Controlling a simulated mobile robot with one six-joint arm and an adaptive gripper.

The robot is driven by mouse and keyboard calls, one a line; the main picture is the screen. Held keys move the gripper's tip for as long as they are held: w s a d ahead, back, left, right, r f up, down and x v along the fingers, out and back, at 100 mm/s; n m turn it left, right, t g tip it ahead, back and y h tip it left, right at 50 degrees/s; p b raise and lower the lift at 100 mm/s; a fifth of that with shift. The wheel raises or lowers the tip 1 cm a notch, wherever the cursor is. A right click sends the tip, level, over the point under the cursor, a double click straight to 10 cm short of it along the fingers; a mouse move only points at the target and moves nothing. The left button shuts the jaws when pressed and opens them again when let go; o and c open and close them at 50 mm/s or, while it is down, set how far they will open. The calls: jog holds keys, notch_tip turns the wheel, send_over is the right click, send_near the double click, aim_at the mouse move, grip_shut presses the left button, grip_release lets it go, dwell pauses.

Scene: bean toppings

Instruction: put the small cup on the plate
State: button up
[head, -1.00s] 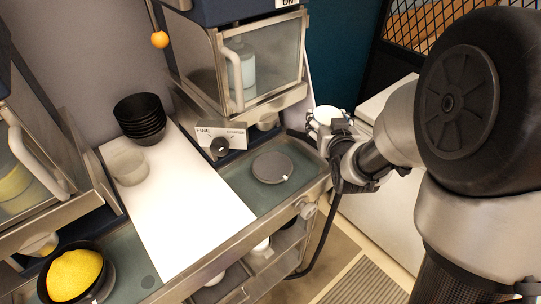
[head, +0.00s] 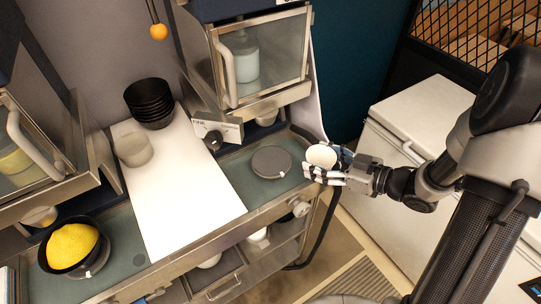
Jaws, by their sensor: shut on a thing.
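The plate (head: 271,162) is a dark grey round disc with a small pale tag at its edge. It lies empty on the green counter top, at the right end of the counter. My gripper (head: 325,168) is shut on the small cup (head: 320,156), which is white and round. It holds the cup to the right of the plate, by the counter's right end and apart from the plate. The fingers hide the cup's lower part, and its height above the counter is hard to tell.
A glass-doored dispenser (head: 262,62) stands behind the plate. Left are a white board (head: 185,190), stacked black bowls (head: 150,103), a clear container (head: 131,146) and a black bowl of yellow grains (head: 73,247). A white cabinet (head: 420,125) stands at the right.

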aim_at(309, 153)
jog(key=w+a+b, duration=0.1)
jog(key=w+a, duration=0.2)
jog(key=a, duration=0.2)
jog(key=w+a+b, duration=0.1)
jog(key=w+a, duration=0.2)
jog(key=a, duration=0.1)
jog(key=w+a+b, duration=0.1)
jog(key=w+a, duration=0.3)
jog(key=a, duration=0.1)
jog(key=shift+a, duration=0.3)
jog(key=shift+f+b, duration=0.65)
jog(key=shift+f, duration=1.1)
jog(key=shift+f, duration=0.15)
jog(key=o, duration=0.7)
jog(key=shift+o, duration=0.2)
jog(key=shift+r, duration=0.2)
jog(key=p+v, duration=0.2)
jog(key=v, duration=1)
jog(key=shift+p, duration=0.3)
